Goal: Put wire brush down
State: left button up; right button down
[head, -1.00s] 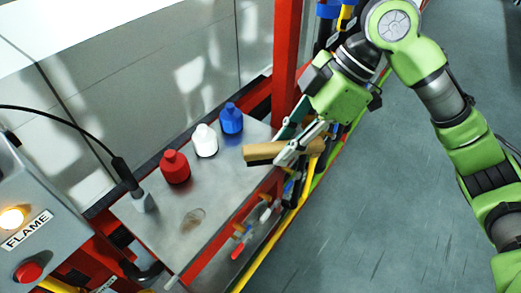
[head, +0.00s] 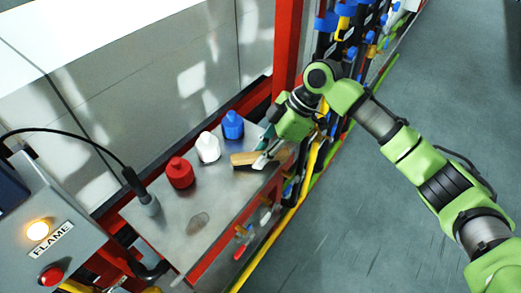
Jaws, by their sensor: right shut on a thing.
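The wire brush (head: 243,158) shows as a tan wooden block in the head view, at the right end of the metal shelf. The grey metal shelf (head: 175,235) extends to the lower left from the brush. My left gripper is not in view.
A red bottle (head: 180,173), a white bottle (head: 208,148) and a blue bottle (head: 232,125) stand along the shelf's back. A dark oval mark (head: 198,223) lies on bare shelf. A grey FLAME box (head: 60,215) is at left. A red post (head: 287,45) rises behind my gripper.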

jog(key=c, duration=1.9)
grip_release()
jog(key=b+v, duration=0.2)
jog(key=v, duration=1)
jog(key=shift+r, duration=0.15)
